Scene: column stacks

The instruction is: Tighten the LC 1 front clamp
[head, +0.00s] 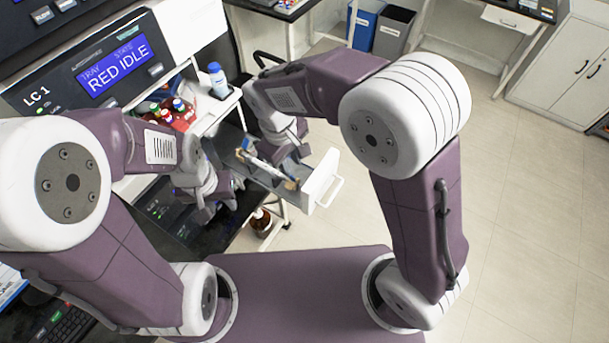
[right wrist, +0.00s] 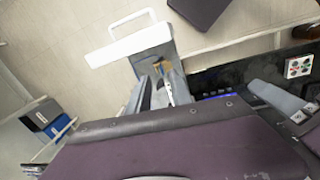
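The LC 1 unit (head: 40,98) stands at the left, its blue screen (head: 115,65) reading "TRAY STATE RED IDLE". A white-fronted drawer (head: 318,180) with a bar handle is pulled out; it also shows in the right wrist view (right wrist: 132,45). Inside lies a slim pale column with tan and blue parts (head: 262,168), also in the right wrist view (right wrist: 167,88). I cannot make out the front clamp for certain. My right gripper (head: 292,150) is over the drawer, close to the column. My left gripper (head: 228,188) is left of the drawer. Both grippers' fingertips are unclear.
A brown bottle (head: 261,220) is below. Blue (head: 363,28) and grey (head: 394,32) bins stand at the back. The floor at right is clear.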

